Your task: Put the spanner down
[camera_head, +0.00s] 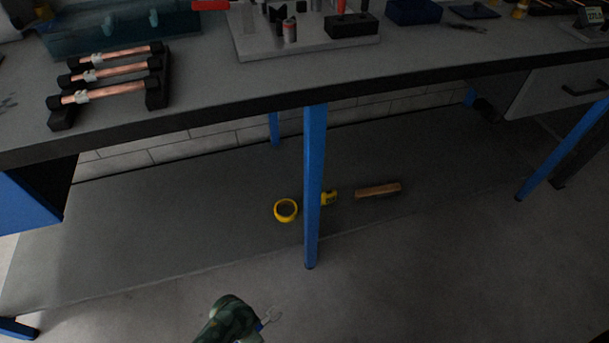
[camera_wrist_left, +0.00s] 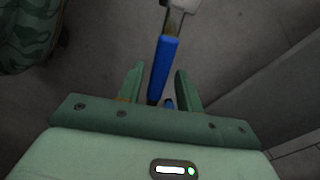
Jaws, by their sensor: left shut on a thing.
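The spanner has a blue handle (camera_wrist_left: 164,62) and a metal head (camera_wrist_left: 178,14) that runs out of the top of the left wrist view. My left gripper (camera_wrist_left: 160,72) has its two green fingers on either side of the handle and is shut on it. In the head view the spanner's pale metal end (camera_head: 272,314) shows at the bottom, beside my camouflage-patterned arm, over the floor and well below the bench top. The arm hides the gripper there. My right gripper is in neither view.
The grey workbench (camera_head: 210,95) crosses the head view, with copper tubes (camera_head: 105,92) on black holders at left and a tool block (camera_head: 300,35) at the back. Its blue leg (camera_head: 313,180) stands mid-view. A yellow tape roll (camera_head: 286,211) and wooden piece (camera_head: 378,190) lie beneath.

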